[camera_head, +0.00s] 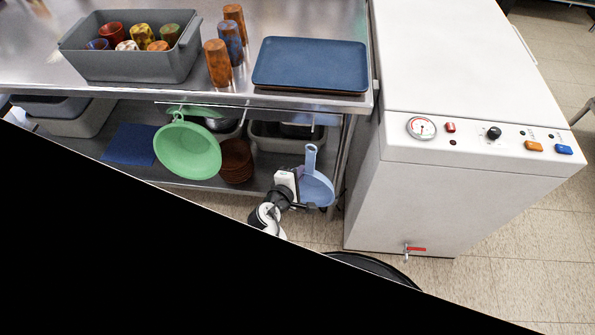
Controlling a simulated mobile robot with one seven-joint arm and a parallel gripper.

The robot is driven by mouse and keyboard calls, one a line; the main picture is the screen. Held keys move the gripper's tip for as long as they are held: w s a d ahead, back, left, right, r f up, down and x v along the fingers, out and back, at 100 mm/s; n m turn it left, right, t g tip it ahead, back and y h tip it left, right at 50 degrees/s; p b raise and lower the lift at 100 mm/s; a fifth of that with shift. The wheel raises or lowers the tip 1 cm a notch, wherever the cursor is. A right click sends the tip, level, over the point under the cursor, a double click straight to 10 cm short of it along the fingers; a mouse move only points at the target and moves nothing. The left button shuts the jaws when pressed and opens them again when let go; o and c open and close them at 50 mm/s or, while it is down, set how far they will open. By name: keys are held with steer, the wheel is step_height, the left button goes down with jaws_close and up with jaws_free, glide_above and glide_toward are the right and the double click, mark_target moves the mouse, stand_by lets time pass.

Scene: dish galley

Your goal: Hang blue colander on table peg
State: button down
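The blue colander (318,188) is upright below the right part of the steel table's front edge, its handle (311,158) pointing up. My gripper (304,205) is at its lower left side, with dark fingers against the rim, and appears shut on it. The fingertips are small and partly hidden. The handle's top is below the table edge (300,101), and I see no clear contact with a peg. A thin peg-like piece (313,124) shows above the handle. A green colander (187,151) hangs under the table's front edge to the left.
A grey bin of cups (130,68), upright tumblers (218,63) and a blue tray (310,62) stand on the table. Brown stacked bowls (236,161) and grey bins are on the lower shelf. A white machine (440,190) stands close on the right.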

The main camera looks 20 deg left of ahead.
steer(key=w+a+f+b, duration=0.1)
steer(key=w+a+b, duration=0.1)
steer(key=w, duration=0.7)
steer(key=shift+w+a+f+b, duration=0.15)
steer(key=shift+a+f+b, duration=0.15)
steer(key=shift+b, duration=0.35)
stand_by(0.6)
steer(key=c, duration=1.6)
jaws_free()
steer(key=b+v, duration=0.2)
steer(key=v, duration=1.1)
steer(key=shift+s+r, duration=0.2)
steer(key=shift+s, duration=0.15)
